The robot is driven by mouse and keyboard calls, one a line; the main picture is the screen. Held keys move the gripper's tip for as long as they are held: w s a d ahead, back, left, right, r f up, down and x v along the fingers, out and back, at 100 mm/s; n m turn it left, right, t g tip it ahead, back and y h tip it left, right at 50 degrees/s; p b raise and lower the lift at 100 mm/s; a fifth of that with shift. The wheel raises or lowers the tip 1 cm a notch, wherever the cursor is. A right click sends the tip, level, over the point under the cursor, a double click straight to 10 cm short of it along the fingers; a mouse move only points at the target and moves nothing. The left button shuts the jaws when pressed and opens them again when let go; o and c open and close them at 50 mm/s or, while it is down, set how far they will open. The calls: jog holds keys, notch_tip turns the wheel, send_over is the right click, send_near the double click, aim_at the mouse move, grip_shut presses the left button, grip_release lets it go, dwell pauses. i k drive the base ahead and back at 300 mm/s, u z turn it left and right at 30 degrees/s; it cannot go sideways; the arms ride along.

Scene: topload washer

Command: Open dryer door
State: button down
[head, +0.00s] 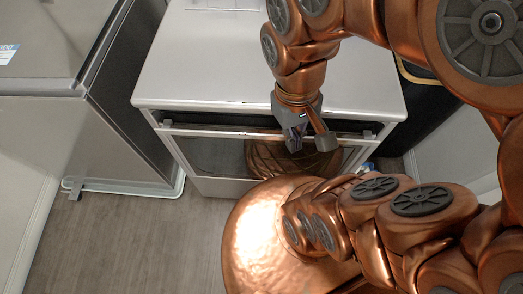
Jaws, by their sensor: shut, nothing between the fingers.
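The white appliance (230,60) stands ahead of me with its flat top facing up. Its front door (207,158) has a dark, reflective panel and a light horizontal handle bar (215,132) along the top. A dark strip runs between the handle bar and the top's front edge. I cannot tell whether the door is fully closed. My gripper (310,143) points down at the front of the appliance, right of the handle's middle. It is shut and empty, and it hides part of the bar. I cannot tell whether it touches the bar.
A grey appliance (125,130) stands at the left, with a narrow gap between it and the white one. Grey wood floor (150,235) is clear at the lower left. My copper arm and body cover the right and lower middle. A white wall (455,140) is at the right.

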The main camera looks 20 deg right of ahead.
aim_at(223, 146)
jog(key=z, duration=1.9)
jog(key=k, duration=1.05)
jog(key=u, duration=1.7)
